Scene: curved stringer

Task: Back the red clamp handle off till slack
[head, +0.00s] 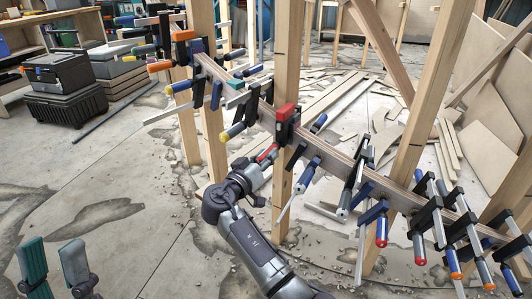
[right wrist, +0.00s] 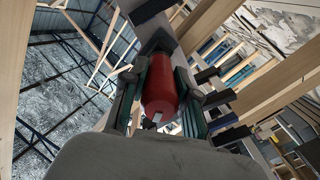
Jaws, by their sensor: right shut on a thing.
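The red clamp handle (right wrist: 161,88) fills the space between the two teal-padded fingers of my right gripper (right wrist: 160,100) in the right wrist view. In the head view the handle (head: 268,153) shows as a small red piece at the tip of my right gripper (head: 262,163), which is shut on it. The rest of the handle is hidden by the fingers. The clamp's red and black head (head: 286,113) sits on the curved stringer beside a wooden post. I cannot tell whether its jaw is tight. My left gripper (head: 54,268) is open and empty at the lower left.
The curved laminated stringer (head: 330,162) runs diagonally between upright posts (head: 289,60). Several other clamps with blue, orange, yellow and red handles line it, close on both sides. Loose boards (head: 340,95) lie behind. A black toolbox (head: 62,85) stands upper left.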

